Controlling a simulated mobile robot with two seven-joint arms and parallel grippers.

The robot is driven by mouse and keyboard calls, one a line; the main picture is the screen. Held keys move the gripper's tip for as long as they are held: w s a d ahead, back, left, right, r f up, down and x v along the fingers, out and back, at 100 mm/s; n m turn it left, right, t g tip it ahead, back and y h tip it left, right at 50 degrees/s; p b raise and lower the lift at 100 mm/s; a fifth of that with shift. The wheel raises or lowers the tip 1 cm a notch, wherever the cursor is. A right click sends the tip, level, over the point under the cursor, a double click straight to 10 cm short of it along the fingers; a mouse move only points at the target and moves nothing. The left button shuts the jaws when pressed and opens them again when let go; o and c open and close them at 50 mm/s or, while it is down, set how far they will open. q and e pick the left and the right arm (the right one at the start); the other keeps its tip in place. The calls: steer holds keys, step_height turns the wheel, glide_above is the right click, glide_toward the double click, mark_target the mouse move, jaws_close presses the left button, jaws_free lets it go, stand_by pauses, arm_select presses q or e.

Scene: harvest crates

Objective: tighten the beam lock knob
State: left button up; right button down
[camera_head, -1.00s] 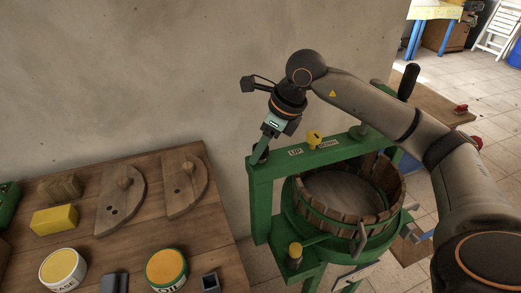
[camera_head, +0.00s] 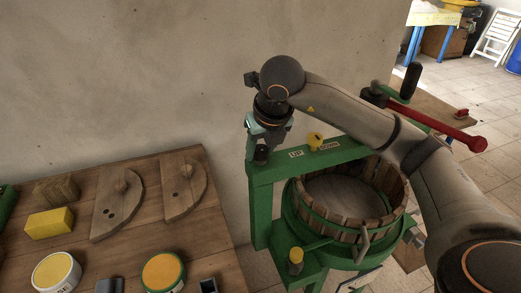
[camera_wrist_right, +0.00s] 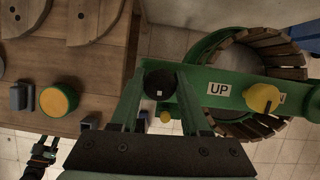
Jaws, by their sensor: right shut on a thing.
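The beam lock knob (camera_head: 261,155) is a small black round knob on the left end of the green press beam (camera_head: 280,172). In the right wrist view the knob (camera_wrist_right: 159,83) shows as a dark disc with a small white mark. My right gripper (camera_head: 261,146) points down at it from above. Its fingers stand on either side of the knob and are shut on it. In the right wrist view, a dark part with an orange ring at the lower left looks like my left gripper (camera_wrist_right: 42,152); its jaws are too small to read.
A yellow knob (camera_head: 316,139) sits between the UP and DOWN labels on the beam. The slatted wooden basket (camera_head: 310,224) stands below it. A red-handled lever (camera_head: 440,125) extends behind my right arm. A wooden table (camera_head: 135,240) with tins and boards is at left.

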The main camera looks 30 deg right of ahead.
arm_select(q)
steer(key=shift+f, duration=0.15)
arm_select(e)
steer(key=shift+w+r+m, duration=0.1)
steer(key=shift+r+m, duration=0.1)
steer(key=shift+m, duration=0.2)
steer(key=c, duration=0.7)
jaws_free()
steer(key=shift+c, duration=0.2)
arm_select(q)
steer(key=shift+a, duration=0.1)
arm_select(e)
steer(key=o, duration=0.4)
steer(key=shift+f, duration=0.1)
steer(key=shift+c, duration=0.2)
arm_select(q)
steer(key=shift+s+a+r+p, duration=0.3)
steer(key=shift+a+r+p, duration=0.35)
steer(key=shift+p, duration=0.55)
arm_select(e)
steer(key=v, duration=1.2)
steer(key=shift+s+r, duration=0.2)
steer(key=shift+r, duration=0.05)
arm_select(q)
steer(key=shift+d+r, duration=0.1)
steer(key=shift+d, duration=0.05)
arm_select(e)
steer(key=shift+a, duration=0.15)
